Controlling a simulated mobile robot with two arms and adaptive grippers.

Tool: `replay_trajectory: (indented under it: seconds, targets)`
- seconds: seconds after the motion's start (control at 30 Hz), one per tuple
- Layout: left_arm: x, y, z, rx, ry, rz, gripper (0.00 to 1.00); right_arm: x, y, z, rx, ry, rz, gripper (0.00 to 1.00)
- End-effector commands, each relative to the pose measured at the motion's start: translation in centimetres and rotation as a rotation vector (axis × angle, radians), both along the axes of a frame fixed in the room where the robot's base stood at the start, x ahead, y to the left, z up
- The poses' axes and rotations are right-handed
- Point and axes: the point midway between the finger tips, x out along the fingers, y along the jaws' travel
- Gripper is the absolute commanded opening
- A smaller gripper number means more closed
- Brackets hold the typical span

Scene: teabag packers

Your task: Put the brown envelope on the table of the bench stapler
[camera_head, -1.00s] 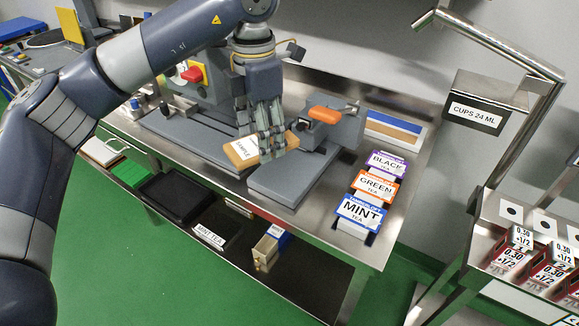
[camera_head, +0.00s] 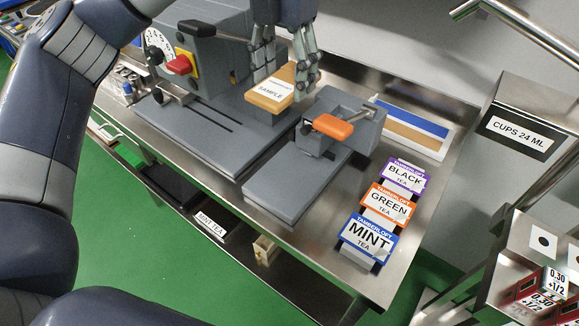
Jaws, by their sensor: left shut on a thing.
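The brown envelope (camera_head: 262,101), tan with a white SAMPLE label facing up, is held in my left gripper (camera_head: 286,88). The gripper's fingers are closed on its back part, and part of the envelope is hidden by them. The envelope is over the right rear of a grey machine (camera_head: 198,62) with a dial and red knob, above a small grey block. Whether it touches the block is unclear. A second grey device (camera_head: 290,188) with an orange handle stands to the right. No readable label shows which machine is the bench stapler. My right gripper is not in view.
Mint (camera_head: 368,240), green (camera_head: 387,205) and black (camera_head: 403,175) tea packs stand on the right of the steel table (camera_head: 335,262). A tray (camera_head: 412,130) lies behind them. A CUPS 24 ML box (camera_head: 525,120) is at far right.

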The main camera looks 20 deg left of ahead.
Motion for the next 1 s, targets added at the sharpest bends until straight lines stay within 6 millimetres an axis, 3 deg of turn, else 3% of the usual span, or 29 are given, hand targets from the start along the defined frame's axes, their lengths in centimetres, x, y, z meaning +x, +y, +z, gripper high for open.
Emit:
replay_trajectory:
  seconds: [0.1, 0.27, 0.37, 0.67, 0.83, 1.0]
  targets:
    - [-0.1, 0.0, -2.9, -0.001, 0.006, -0.002, 0.42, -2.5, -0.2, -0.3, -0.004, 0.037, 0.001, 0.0]
    - [-0.1, 0.0, -6.2, -0.001, 0.006, -0.001, 0.42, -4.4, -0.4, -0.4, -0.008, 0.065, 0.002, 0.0]
    - [-0.1, 0.0, -8.2, -0.001, 0.006, -0.002, 0.42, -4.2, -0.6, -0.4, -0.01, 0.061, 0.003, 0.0]
    - [-0.1, 0.1, -15.6, 0.001, 0.006, 0.0, 0.42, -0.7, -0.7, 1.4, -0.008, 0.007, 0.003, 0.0]
    - [-0.1, 0.0, -19.3, 0.001, 0.004, -0.001, 0.42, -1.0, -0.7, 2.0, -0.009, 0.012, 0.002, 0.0]
    - [0.0, 0.0, -20.9, 0.0, 0.0, 0.0, 0.42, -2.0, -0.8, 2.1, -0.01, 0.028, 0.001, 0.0]
